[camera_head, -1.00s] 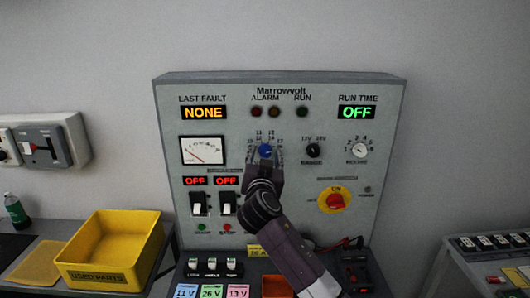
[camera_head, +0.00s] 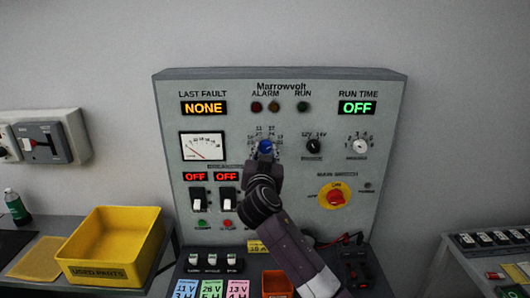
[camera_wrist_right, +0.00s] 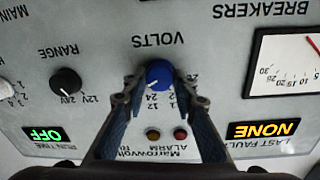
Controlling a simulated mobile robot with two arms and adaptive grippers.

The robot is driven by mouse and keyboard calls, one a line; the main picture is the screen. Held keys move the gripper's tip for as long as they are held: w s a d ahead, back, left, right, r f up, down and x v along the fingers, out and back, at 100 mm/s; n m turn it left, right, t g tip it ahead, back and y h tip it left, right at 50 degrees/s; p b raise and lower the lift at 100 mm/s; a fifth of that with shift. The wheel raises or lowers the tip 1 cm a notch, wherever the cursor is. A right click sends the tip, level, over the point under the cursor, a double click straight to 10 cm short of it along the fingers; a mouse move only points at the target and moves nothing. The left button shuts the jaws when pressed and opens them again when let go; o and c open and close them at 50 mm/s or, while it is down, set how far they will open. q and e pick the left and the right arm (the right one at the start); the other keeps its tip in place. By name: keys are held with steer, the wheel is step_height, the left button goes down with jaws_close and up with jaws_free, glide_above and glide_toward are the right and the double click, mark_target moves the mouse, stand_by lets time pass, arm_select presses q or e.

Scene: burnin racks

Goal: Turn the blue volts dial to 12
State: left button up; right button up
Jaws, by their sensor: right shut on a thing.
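The blue volts dial (camera_head: 265,147) is on the upper middle of the grey Marrowvolt panel (camera_head: 300,210). My right gripper (camera_head: 264,160) reaches up to it from below. In the right wrist view, where the panel appears upside down, the blue dial (camera_wrist_right: 159,73) sits between the two fingertips of my right gripper (camera_wrist_right: 160,82), which is shut on it. Some scale numbers show beside the dial; the fingers partly cover the scale. I cannot read the dial's setting surely. My left gripper is not in view.
The black range knob (camera_head: 313,146) is right of the dial, and the voltmeter (camera_head: 203,147) is left of it. The red main switch (camera_head: 336,197) is lower right. A yellow used-parts bin (camera_head: 112,246) stands at left. Small switches and coloured cards are below the panel.

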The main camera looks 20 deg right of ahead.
steer(key=n+b, duration=0.1)
steer(key=n, duration=0.2)
steer(key=shift+f, duration=0.1)
steer(key=shift+n, duration=2.8)
steer(key=o, duration=1.2)
steer(key=shift+a, duration=0.1)
steer(key=shift+c, duration=0.2)
steer(key=v, duration=1.2)
steer(key=shift+f, duration=0.2)
